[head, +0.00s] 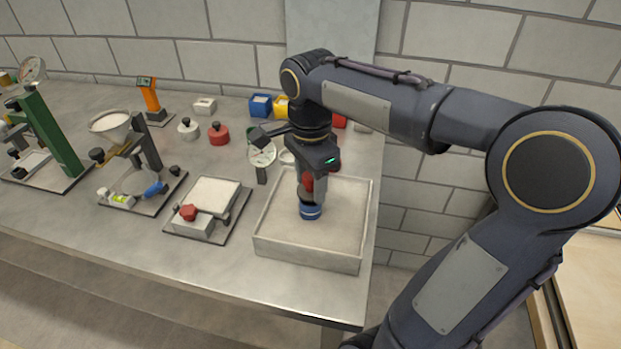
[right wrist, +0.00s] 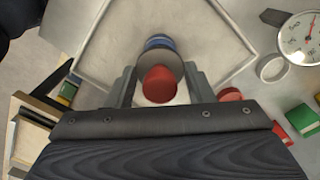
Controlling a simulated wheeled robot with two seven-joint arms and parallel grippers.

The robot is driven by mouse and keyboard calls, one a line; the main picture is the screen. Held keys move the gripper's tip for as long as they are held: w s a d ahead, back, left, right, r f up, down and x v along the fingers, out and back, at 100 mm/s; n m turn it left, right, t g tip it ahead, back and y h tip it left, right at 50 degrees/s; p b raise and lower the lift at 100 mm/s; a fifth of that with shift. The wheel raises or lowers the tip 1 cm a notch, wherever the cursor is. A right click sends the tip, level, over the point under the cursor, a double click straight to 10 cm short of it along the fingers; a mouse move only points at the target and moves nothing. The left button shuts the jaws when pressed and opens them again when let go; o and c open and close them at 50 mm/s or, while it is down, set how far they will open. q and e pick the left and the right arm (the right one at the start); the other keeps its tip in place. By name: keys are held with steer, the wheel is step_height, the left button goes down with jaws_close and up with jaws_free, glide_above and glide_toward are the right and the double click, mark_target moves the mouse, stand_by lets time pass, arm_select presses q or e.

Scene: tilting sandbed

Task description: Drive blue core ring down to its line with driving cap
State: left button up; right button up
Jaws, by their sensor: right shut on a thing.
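The blue core ring (head: 310,212) stands upright in the sandbed (head: 307,257), in the pale sand near its middle. The driving cap (head: 308,196), a grey disc with a red knob, is right above the ring and appears to rest on it. My right gripper (head: 316,184) points down and is shut on the driving cap. In the right wrist view the red knob of the driving cap (right wrist: 160,84) sits between my right fingers (right wrist: 160,92), with the blue ring (right wrist: 160,43) beyond it. The ring's line cannot be made out. My left gripper is not in view.
Left of the sandbed are a plate with a red knob (head: 188,212), a stand with a funnel (head: 110,122) and a green press (head: 50,135). A dial gauge (head: 262,153) stands close behind the sandbed. Blue (head: 260,105) and yellow (head: 281,106) bins are at the back.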

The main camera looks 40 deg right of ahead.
steer(key=shift+f+b, duration=0.5)
steer(key=shift+f, duration=0.45)
stand_by(1.1)
steer(key=shift+f, duration=0.65)
stand_by(3.5)
step_height(320, 180, up, 7)
steer(key=p, duration=0.7)
steer(key=shift+r, duration=0.15)
